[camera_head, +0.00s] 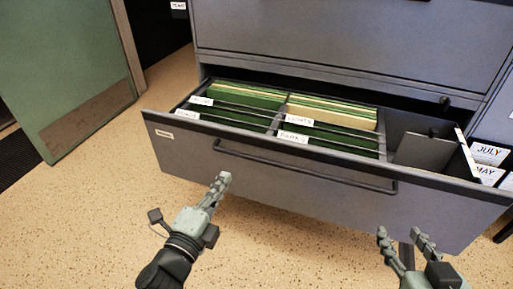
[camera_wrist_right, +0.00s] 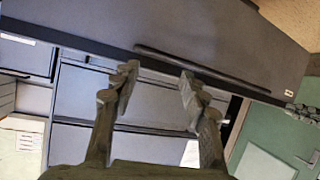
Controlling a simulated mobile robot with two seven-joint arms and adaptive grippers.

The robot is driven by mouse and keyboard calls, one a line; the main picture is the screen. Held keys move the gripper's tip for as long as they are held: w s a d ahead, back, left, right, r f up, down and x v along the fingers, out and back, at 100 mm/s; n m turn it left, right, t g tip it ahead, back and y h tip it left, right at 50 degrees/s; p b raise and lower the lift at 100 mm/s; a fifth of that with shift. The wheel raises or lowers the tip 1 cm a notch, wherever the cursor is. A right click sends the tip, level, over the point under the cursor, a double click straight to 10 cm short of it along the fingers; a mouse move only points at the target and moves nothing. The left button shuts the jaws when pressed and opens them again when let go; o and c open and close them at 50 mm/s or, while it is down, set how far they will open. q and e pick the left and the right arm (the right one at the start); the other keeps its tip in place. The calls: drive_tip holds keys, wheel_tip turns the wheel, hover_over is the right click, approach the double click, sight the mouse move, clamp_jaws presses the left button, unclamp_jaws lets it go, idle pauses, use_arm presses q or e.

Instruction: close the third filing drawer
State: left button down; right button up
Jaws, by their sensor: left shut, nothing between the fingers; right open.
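The filing drawer (camera_head: 290,197) stands pulled out from the grey cabinet (camera_head: 350,40) in the head view, with a dark bar handle (camera_head: 300,167) across its front. Green hanging files (camera_head: 240,98) with white labels fill its left and middle part. My left gripper (camera_head: 224,180) is shut and empty, in front of the drawer's left half and below the handle. My right gripper (camera_head: 403,236) is open and empty, low in front of the drawer's right half. In the right wrist view my right gripper's open fingers (camera_wrist_right: 158,78) point towards the drawer front (camera_wrist_right: 190,30) and its handle (camera_wrist_right: 205,67).
A green door (camera_head: 65,70) stands at the left. White cards marked JULY and MAY (camera_head: 487,154) show at the drawer's right end. The speckled floor (camera_head: 90,200) is clear in front of and left of the drawer.

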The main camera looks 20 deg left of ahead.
sight(251, 137)
use_arm(q)
drive_tip(key=w+p, duration=0.1)
drive_tip(key=w, duration=1.1)
drive_tip(key=shift+w+d+r, duration=0.1)
drive_tip(key=shift+w, duration=0.85)
use_arm(e)
drive_tip(key=s+d+f+g+h, duration=0.2)
drive_tip(key=s+d+f+g, duration=0.1)
drive_tip(key=d+f, duration=0.1)
drive_tip(key=shift+s+d+f, duration=0.2)
drive_tip(key=shift+d+f, duration=0.2)
drive_tip(key=shift+f, duration=0.15)
use_arm(q)
drive_tip(key=shift+w, duration=0.1)
